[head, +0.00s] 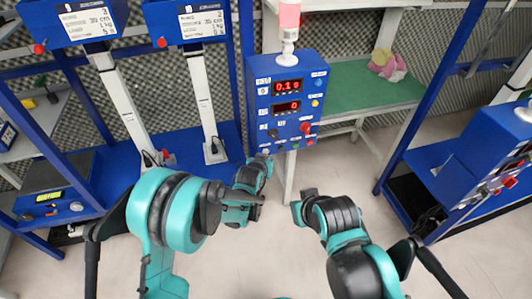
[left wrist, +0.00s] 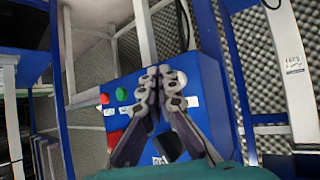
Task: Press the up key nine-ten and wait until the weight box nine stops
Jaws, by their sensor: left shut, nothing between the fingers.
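The blue control box (head: 288,98) stands right of centre in the head view, with two red number displays (head: 287,97), a red lamp on top and several small keys. I cannot tell which key is the up key nine-ten. Two blue weight boxes (head: 72,22) (head: 190,20) on white columns stand at the upper left; their numbers are too small to read surely. My left gripper (head: 266,159) is shut and empty at the box's lower edge. In the left wrist view its fingertips (left wrist: 160,76) lie over the box face (left wrist: 125,88); contact is unclear. My right gripper (head: 300,203) hangs low, apart from the box.
A green-topped table (head: 350,90) with a pink and yellow soft thing (head: 387,65) stands behind. Another blue machine (head: 485,150) is at the right. A blue frame (head: 110,170) fills the left. The pale floor (head: 335,170) between is clear.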

